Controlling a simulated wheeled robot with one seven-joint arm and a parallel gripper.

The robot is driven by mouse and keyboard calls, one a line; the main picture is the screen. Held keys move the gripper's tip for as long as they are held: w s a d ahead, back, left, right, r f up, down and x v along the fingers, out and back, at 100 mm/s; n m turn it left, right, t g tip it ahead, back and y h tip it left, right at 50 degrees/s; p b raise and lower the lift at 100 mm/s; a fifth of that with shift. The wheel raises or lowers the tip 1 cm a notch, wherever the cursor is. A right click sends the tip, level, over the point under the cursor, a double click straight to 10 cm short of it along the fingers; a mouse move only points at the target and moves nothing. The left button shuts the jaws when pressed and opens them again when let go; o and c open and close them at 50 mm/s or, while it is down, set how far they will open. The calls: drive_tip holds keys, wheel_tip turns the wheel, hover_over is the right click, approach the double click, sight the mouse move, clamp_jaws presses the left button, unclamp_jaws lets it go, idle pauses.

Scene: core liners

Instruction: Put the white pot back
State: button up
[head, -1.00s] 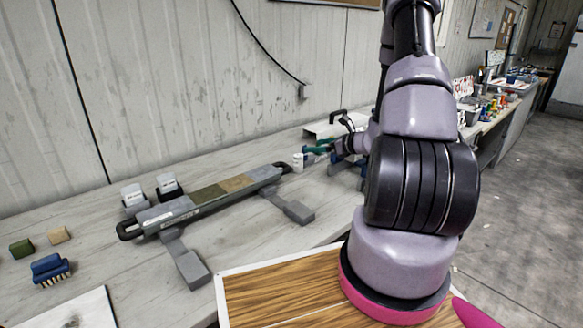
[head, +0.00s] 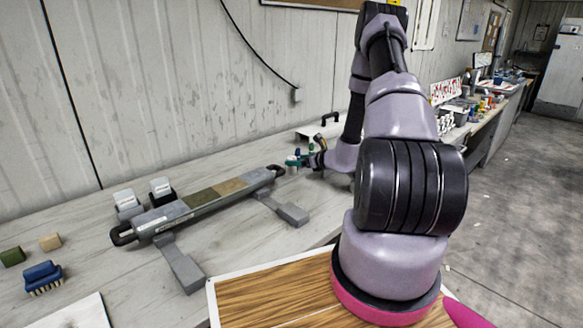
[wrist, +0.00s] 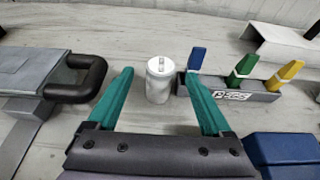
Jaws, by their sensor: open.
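The white pot (wrist: 159,82) stands upright on the bench in the wrist view, with a pale lid marked by a grey strip. My gripper (wrist: 158,75) is open, with one teal finger on each side of the pot. Visible gaps separate the pot from both fingers, and nothing is held. In the head view my gripper (head: 299,160) is small and low over the bench, near the right end of the long grey core liner tray. The pot is mostly hidden behind the fingers there.
A grey rack with blue, green and yellow markers (wrist: 240,90) stands close right of the pot. The grey tray's black handle (wrist: 90,78) is on the left. A blue block (wrist: 285,150) lies at lower right.

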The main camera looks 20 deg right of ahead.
drive_tip(key=shift+x, duration=0.95)
clamp_jaws()
